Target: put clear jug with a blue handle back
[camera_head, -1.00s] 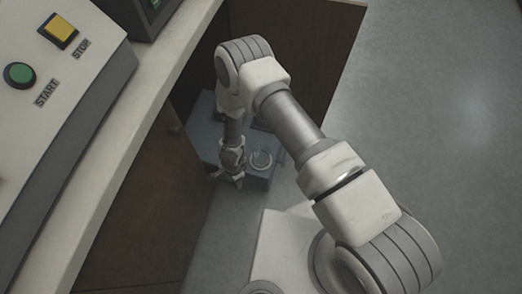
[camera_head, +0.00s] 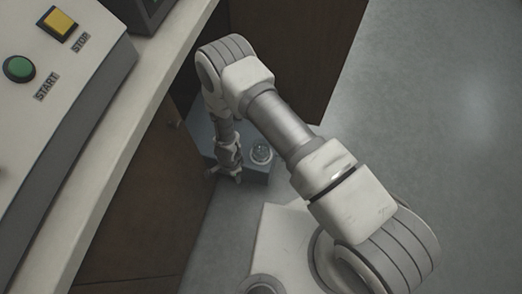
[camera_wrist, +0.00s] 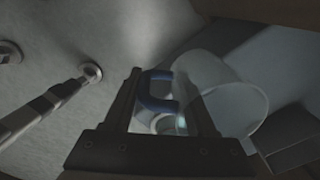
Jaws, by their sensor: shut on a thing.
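I cannot make out the jug's handle there. The jug's base is hidden in the wrist view.
The brown cabinet front (camera_head: 150,205) and light worktop (camera_head: 125,110) stand close on the left. A dark brown panel (camera_head: 300,60) rises behind. Grey floor (camera_head: 440,120) at the right is clear.

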